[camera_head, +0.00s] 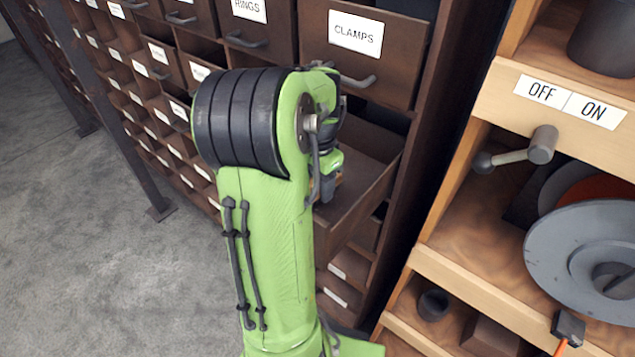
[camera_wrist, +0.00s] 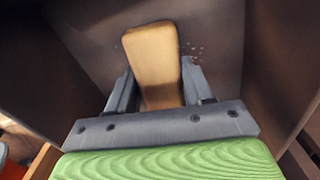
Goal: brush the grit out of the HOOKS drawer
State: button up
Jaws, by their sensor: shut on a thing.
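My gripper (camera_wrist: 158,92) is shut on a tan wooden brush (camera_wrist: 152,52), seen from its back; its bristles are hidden. The brush is inside an open drawer with dark walls and a brown floor (camera_wrist: 90,45). A few small tan grains of grit (camera_wrist: 196,50) lie on the drawer floor, just right of the brush's far end. In the head view the pulled-out drawer (camera_head: 372,190) is below the CLAMPS drawer. My arm hides much of it and its label, so I cannot read its name.
The CLAMPS drawer (camera_head: 362,55) is right above the open one. Cabinets with many labelled compartments run to the left. At right, a wooden shelf unit (camera_head: 480,285) holds a lever (camera_head: 520,152) under an OFF/ON label and a grey flanged disc (camera_head: 590,255). The grey floor at left is clear.

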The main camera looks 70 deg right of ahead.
jog(key=shift+f+b, duration=0.4)
jog(key=shift+f, duration=0.2)
